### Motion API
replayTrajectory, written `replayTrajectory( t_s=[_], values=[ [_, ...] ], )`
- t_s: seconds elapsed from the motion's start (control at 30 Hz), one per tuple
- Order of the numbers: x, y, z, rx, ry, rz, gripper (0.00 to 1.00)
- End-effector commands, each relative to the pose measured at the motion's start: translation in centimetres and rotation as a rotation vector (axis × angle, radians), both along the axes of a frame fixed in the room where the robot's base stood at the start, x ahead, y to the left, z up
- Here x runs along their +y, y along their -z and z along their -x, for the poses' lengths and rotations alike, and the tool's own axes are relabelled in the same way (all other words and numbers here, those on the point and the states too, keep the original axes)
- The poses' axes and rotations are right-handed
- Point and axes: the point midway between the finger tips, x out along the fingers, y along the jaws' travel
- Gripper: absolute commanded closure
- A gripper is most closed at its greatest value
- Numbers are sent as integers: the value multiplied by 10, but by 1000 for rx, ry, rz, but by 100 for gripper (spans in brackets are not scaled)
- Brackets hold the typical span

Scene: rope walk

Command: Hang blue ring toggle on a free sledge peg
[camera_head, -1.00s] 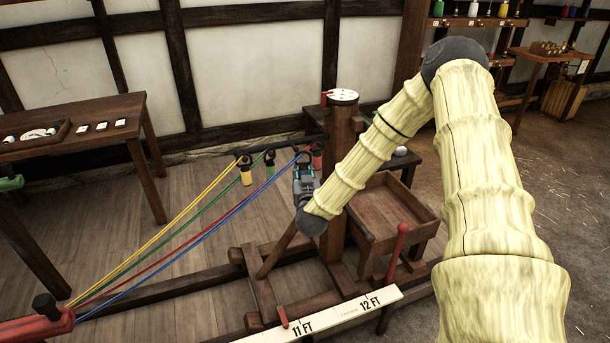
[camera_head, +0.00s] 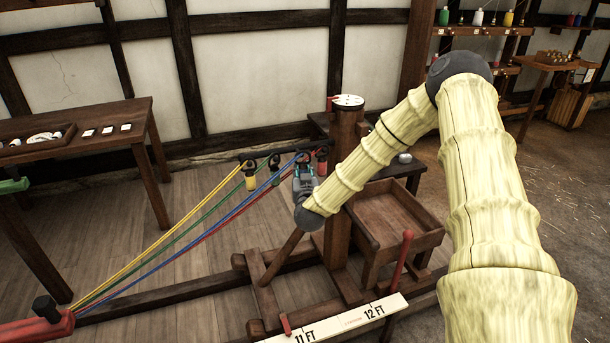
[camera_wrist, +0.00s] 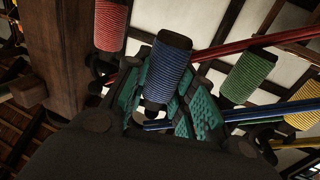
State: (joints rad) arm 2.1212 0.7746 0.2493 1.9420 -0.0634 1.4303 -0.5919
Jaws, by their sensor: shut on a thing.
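My gripper (camera_head: 303,170) is at the sledge's dark crossbar (camera_head: 290,152), between the green toggle (camera_head: 275,173) and the red toggle (camera_head: 321,166). In the wrist view its teal finger pads are shut on the blue ring toggle (camera_wrist: 167,72), whose ribbed blue body stands out between them. A blue rope (camera_head: 225,218) runs from it to the lower left. The yellow toggle (camera_head: 250,180) hangs at the bar's left end. In the wrist view, red (camera_wrist: 110,27), green (camera_wrist: 248,77) and yellow (camera_wrist: 305,105) toggles flank the blue one. Whether its ring touches a peg is hidden.
The sledge post (camera_head: 343,150) with a white dial on top stands just right of my gripper, with a wooden tray (camera_head: 395,215) beyond it. Yellow, green and red ropes slope to the lower left. A marked white rail (camera_head: 345,318) lies in front.

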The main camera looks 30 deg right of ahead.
Motion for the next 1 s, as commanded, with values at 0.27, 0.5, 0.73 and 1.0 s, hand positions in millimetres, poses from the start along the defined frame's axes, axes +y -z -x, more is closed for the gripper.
replayTrajectory(
  t_s=[0.27,0.5,0.73,1.0],
  values=[
    [-3,2,-12,0,1,1,99],
    [-6,2,-23,-1,1,0,99],
    [-7,7,-31,0,0,1,99],
    [-9,11,-37,0,0,2,99]
  ],
)
